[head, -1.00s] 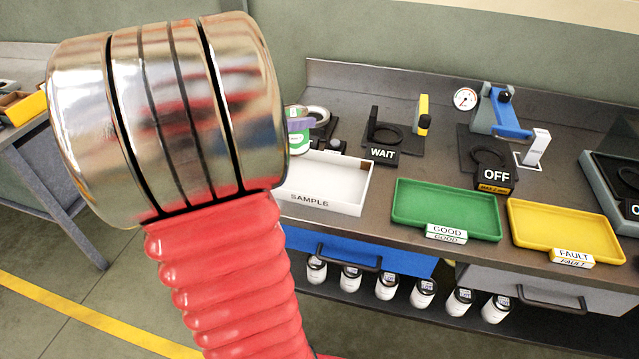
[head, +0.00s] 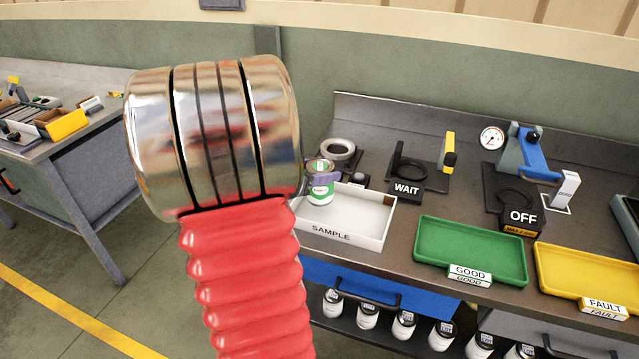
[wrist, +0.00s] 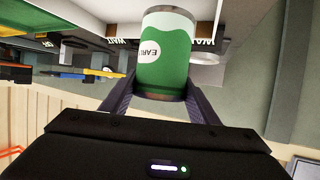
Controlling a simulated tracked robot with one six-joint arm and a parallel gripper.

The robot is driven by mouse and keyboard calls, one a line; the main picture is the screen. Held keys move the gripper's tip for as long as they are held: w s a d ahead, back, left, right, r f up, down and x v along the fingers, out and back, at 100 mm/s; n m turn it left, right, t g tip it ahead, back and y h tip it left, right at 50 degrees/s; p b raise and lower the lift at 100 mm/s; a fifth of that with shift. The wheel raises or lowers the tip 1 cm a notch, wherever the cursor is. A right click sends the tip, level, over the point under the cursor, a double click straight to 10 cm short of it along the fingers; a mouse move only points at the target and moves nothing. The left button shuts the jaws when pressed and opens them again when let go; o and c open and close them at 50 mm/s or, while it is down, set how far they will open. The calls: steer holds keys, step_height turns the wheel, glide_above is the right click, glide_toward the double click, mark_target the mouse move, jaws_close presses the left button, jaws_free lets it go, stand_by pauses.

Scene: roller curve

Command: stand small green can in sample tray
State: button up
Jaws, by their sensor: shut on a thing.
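The small green can (head: 320,192), with a white label band and a metal lid, is upright in the head view, at the left end of the white sample tray (head: 372,243). My gripper (head: 323,179) is shut on the can; a purple-grey finger crosses its upper part. In the wrist view the can (wrist: 166,62) sits between both fingers of my gripper (wrist: 162,97), with the tray's pale walls around it. I cannot tell whether the can's base touches the tray floor. My arm hides the tray's left edge in the head view.
Behind the tray are a grey ring (head: 338,151) and the WAIT stand (head: 407,188). To the right lie the green GOOD tray (head: 470,250), the yellow FAULT tray (head: 590,272) and the OFF station (head: 521,216). The tray's right part looks empty.

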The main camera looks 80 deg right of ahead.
steer(key=shift+f, duration=1.85)
steer(key=shift+f, duration=0.1)
steer(key=o, duration=1.2)
steer(key=shift+c, duration=0.2)
steer(key=v, duration=1.2)
steer(key=shift+w, duration=0.15)
